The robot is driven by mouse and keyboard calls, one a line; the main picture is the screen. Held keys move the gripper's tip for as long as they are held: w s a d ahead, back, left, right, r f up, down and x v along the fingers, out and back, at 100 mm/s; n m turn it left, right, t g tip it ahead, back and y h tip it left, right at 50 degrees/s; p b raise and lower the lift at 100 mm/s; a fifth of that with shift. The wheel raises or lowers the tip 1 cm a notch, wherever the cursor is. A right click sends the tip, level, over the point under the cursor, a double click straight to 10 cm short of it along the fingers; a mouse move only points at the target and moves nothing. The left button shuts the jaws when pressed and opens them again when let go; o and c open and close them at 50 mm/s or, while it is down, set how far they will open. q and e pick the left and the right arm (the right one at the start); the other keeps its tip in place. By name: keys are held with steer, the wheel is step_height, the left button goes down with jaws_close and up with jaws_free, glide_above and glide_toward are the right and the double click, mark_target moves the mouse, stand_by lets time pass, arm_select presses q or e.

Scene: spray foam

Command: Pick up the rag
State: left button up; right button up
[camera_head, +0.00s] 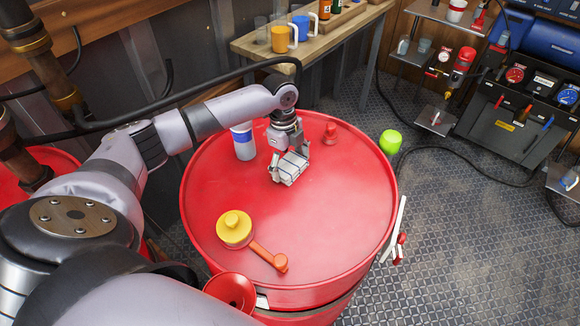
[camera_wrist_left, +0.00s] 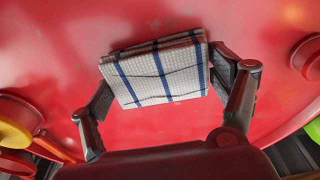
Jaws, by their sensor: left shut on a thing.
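The rag (camera_head: 289,169) is a folded white cloth with a dark grid, at the top of the red barrel in the head view. In the left wrist view the rag (camera_wrist_left: 160,75) shows blue stripes and lies between the two fingers. My left gripper (camera_head: 290,162) reaches down from above and is shut on the rag, with a finger pressed at each side edge. The left wrist view shows the gripper (camera_wrist_left: 163,82) from behind. Whether the rag touches the barrel top is hard to tell. My right gripper is not in view.
The red barrel top (camera_head: 330,210) holds a white-and-blue container (camera_head: 243,142), a yellow-lidded item (camera_head: 235,228), an orange-handled piece (camera_head: 268,257) and a small red cap (camera_head: 330,134). A green object (camera_head: 390,141) is past the right rim. The barrel's right front is clear. A wooden bench (camera_head: 320,35) stands behind.

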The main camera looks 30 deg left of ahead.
mark_target(290, 164)
arm_select(q)
steer(key=shift+r, duration=0.1)
steer(key=shift+c, duration=0.5)
steer(key=shift+r, duration=0.2)
step_height(290, 164, up, 20)
steer(key=b, duration=0.2)
steer(key=shift+f, duration=0.25)
steer(key=o, duration=0.5)
steer(key=c, duration=0.5)
